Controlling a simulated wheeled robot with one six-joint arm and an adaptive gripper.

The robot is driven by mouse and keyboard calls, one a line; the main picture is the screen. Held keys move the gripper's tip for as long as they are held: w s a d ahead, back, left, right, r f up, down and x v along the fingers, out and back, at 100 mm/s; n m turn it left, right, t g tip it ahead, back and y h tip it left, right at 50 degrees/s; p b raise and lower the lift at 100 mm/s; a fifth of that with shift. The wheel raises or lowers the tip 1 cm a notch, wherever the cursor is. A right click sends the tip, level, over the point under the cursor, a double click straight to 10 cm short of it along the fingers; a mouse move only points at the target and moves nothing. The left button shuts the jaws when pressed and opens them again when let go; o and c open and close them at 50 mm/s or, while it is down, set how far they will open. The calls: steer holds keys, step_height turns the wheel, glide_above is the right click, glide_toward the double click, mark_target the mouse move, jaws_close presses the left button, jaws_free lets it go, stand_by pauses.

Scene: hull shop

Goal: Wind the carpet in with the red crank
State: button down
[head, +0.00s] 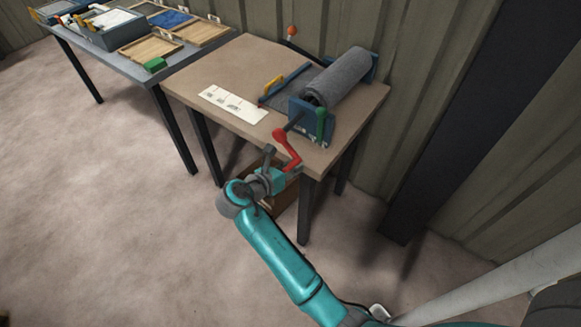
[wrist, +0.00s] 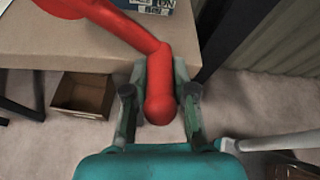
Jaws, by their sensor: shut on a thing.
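The red crank (head: 286,146) sticks out from the front of a blue winding frame (head: 309,124) on the brown table. Its handle end points down and toward me, past the table's edge. My gripper (wrist: 158,108) is shut on the crank's handle; the red crank (wrist: 133,32) also shows in the wrist view, running up and left from between the fingers. The grey carpet (head: 342,75) is rolled on the frame's drum. How much of it is wound cannot be told.
A green lever (head: 320,124) sits at the frame's front right. A printed white card (head: 233,104) lies on the brown table (head: 215,75). An open cardboard box (wrist: 83,96) stands on the floor below. A dark post (head: 455,130) rises at right. A grey table (head: 118,53) with trays stands at left.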

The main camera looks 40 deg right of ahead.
steer(key=shift+r, duration=0.35)
steer(key=c, duration=1.1)
jaws_free()
steer(key=shift+o, duration=0.8)
steer(key=shift+f, duration=0.1)
steer(key=v, duration=1.2)
steer(key=shift+f, duration=0.1)
